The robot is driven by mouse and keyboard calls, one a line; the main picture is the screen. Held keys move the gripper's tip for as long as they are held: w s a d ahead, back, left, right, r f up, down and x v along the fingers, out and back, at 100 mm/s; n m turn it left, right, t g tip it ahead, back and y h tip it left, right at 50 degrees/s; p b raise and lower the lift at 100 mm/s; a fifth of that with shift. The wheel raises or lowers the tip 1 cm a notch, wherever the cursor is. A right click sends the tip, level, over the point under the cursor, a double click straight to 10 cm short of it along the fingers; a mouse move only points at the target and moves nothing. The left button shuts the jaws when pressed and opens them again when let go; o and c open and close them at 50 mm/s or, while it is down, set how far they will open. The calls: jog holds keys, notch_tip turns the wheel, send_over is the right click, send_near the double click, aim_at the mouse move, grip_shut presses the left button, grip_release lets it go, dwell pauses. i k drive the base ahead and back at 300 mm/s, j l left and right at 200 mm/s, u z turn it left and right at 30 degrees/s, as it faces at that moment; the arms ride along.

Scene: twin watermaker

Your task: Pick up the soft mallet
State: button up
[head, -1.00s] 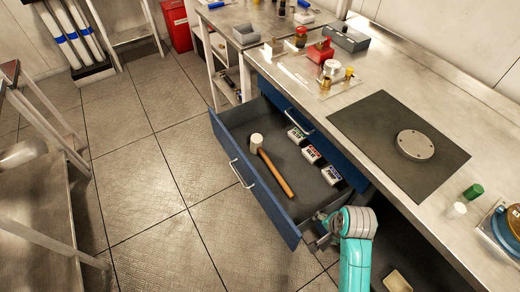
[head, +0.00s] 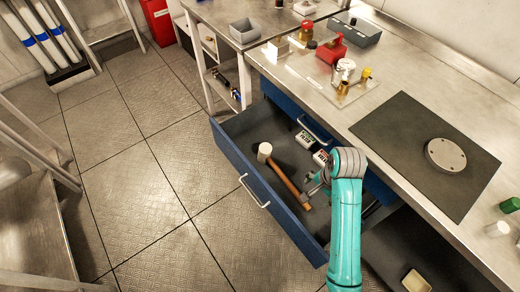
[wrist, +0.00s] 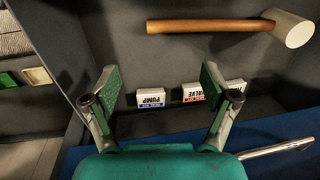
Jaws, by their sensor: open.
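The soft mallet (head: 284,176) lies in the open blue drawer, its pale head (head: 265,151) toward the far left and its wooden handle running toward the lower right. In the wrist view the mallet handle (wrist: 205,26) runs across the top, with the white head (wrist: 288,29) at the upper right. My gripper (wrist: 158,85) is open and empty, its green-padded fingers apart. In the head view my gripper (head: 317,184) is over the drawer beside the handle's end, partly hidden by my arm. The fingers do not surround the handle.
Several small labelled boxes, one marked PUMP (wrist: 151,98), lie in the drawer (head: 243,168) along its bench side. The drawer walls surround the mallet. The metal bench (head: 395,85) with a dark mat (head: 400,130) stands to the right. Open tiled floor lies left.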

aim_at(264, 153)
jog(key=i+j, duration=0.7)
jog(key=j, duration=0.1)
